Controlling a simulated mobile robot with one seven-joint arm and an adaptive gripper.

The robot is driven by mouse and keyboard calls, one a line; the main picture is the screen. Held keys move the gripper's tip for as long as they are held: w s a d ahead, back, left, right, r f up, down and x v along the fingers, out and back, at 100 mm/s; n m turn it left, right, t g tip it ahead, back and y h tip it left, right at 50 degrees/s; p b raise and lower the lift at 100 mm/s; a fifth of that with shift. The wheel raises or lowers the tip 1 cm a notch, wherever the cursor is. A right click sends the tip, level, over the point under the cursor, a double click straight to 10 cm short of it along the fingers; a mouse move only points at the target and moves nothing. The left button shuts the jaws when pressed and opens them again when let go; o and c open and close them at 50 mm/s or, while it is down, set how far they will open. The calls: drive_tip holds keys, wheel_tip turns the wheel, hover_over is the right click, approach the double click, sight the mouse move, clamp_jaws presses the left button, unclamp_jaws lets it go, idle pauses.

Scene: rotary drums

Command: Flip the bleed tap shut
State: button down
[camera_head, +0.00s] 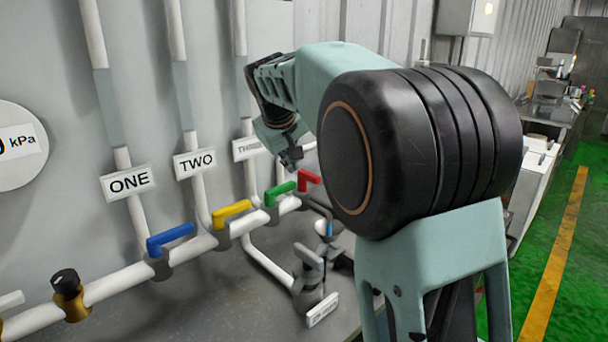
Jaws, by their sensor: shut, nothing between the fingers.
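A tap with a grey lever (309,257) stands low on the grey surface, at the end of a white branch pipe. A small tilted white label (322,310) is in front of it; its text is too small to read, so I cannot confirm that this is the bleed tap. The grey lever points up and left, across the tap body. My gripper (291,163) is shut and empty. It points down near the label THREE, above the green lever (280,193) and red lever (308,180), and appears apart from them. My arm hides part of the pipework to the right.
A white main pipe (115,284) carries a blue lever (170,239), a yellow lever (230,213) and a brass fitting with black knob (68,285). Vertical pipes rise behind labels ONE (127,182) and TWO (195,162). A kPa gauge (20,150) is at left.

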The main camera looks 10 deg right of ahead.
idle(0.3)
drive_tip(key=w+d+f, duration=0.5)
drive_tip(key=w+f, duration=0.2)
drive_tip(key=f, duration=0.1)
drive_tip(key=shift+w+p, duration=0.4)
